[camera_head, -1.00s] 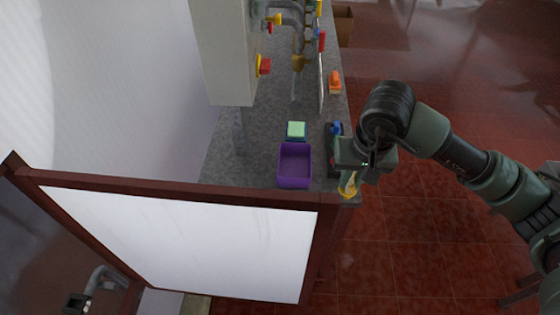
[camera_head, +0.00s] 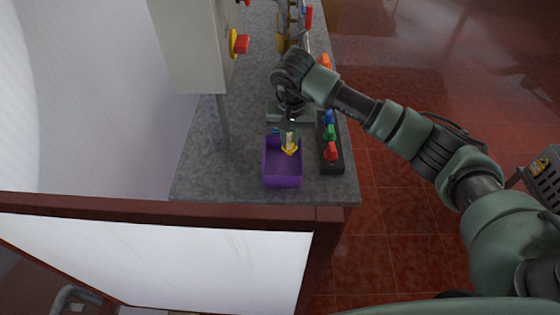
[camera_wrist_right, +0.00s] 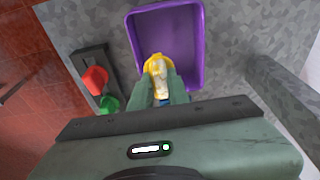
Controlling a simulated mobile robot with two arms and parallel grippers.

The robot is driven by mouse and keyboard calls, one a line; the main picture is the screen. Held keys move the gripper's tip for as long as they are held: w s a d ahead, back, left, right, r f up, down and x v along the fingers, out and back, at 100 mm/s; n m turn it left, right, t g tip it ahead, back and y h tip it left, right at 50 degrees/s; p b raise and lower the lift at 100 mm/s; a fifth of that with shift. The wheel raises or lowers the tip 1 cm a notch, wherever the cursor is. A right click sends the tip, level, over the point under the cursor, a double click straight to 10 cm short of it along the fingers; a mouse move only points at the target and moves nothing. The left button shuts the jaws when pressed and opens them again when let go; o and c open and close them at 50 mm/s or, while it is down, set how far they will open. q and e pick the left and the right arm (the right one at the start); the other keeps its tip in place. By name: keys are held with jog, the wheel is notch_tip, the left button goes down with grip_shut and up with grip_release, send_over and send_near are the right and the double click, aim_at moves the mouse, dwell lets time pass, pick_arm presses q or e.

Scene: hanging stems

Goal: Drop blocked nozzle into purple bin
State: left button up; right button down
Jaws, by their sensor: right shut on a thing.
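The purple bin (camera_head: 283,180) stands on the grey counter near its front end. It also shows in the right wrist view (camera_wrist_right: 192,20), open side up. My right gripper (camera_head: 289,138) is over the back part of the bin. It is shut on the nozzle (camera_head: 290,150), which is yellow with a pale, whitish part. In the right wrist view the nozzle (camera_wrist_right: 157,66) sits between the fingertips, over the bin's near edge. Whether it touches the bin is unclear. The bin looks empty where its floor shows. My left gripper is not in view.
A dark rack (camera_head: 331,160) with red, green and blue pieces stands just right of the bin. A grey post (camera_head: 222,122) and a pale cabinet (camera_head: 188,50) are to the left. A brown-framed white panel (camera_head: 150,262) stands in front of the counter.

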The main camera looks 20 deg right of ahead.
jog(key=shift+s+b+x, duration=0.2)
jog(key=shift+b+x, duration=0.1)
jog(key=shift+x, duration=0.65)
jog(key=shift+s+b+x, duration=0.15)
jog(key=shift+b+x, duration=0.1)
jog(key=shift+x, duration=0.65)
jog(key=shift+a+f, duration=0.1)
jog(key=shift+a, duration=0.05)
jog(key=c, duration=1.3)
grip_release()
jog(key=shift+w, duration=0.1)
jog(key=b+v, duration=0.2)
jog(key=v, duration=0.4)
jog(key=shift+r, duration=0.25)
jog(key=shift+s+r, duration=0.25)
jog(key=shift+r, duration=0.35)
